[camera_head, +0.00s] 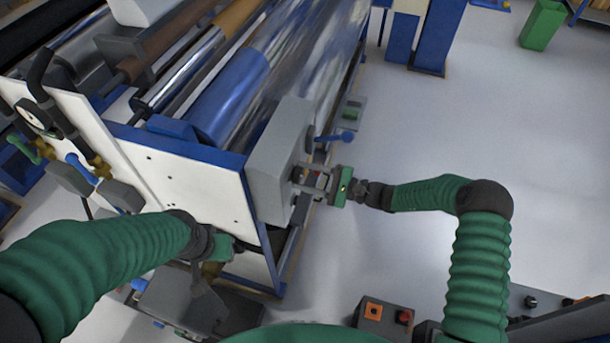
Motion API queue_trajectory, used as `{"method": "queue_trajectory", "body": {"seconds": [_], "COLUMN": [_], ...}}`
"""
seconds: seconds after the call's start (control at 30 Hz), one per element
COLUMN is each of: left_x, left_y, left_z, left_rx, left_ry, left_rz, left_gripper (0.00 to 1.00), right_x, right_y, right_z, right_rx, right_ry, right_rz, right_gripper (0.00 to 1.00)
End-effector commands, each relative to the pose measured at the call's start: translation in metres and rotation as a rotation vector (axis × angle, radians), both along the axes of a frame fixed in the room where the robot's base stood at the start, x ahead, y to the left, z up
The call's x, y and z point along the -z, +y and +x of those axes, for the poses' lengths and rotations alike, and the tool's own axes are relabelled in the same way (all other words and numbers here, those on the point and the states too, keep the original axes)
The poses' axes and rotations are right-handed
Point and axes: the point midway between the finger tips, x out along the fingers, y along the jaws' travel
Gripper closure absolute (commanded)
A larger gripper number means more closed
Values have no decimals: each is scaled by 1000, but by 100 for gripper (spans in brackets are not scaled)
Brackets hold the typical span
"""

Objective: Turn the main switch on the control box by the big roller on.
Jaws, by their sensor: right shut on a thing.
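The grey control box (271,165) is mounted at the end of the big roller (310,70). Its right side carries the main switch, a small dark knob (297,174). My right gripper (304,180) reaches in from the right, level with that side, and is shut on the switch. The fingers partly cover the knob, so its turned position cannot be read. My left gripper (213,268) is low at the lower left, below the white machine panel. Its fingers are largely hidden, and I cannot tell whether it is open or shut.
A blue lever (337,137) sticks out just above my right gripper. The white panel (190,183) with a blue frame stands to the left. A small box with an orange switch and a red button (387,314) is at the bottom. Open floor (500,130) lies to the right.

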Motion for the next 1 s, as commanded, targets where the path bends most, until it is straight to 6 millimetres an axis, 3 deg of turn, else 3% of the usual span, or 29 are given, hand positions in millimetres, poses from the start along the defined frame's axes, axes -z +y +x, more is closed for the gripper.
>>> {"method": "queue_trajectory", "body": {"seconds": [0.37, 1.0], "left_x": [15, 28], "left_y": [0, 0], "left_z": [0, 0], "left_rx": [0, 0], "left_ry": [0, 0], "left_rz": [0, 0], "left_gripper": [64, 64], "right_x": [-2, -7], "right_y": [1, 1], "right_z": [-1, 3], "right_rx": [-4, -5], "right_ry": [213, 782], "right_rz": [79, 270], "right_gripper": [94, 94]}}
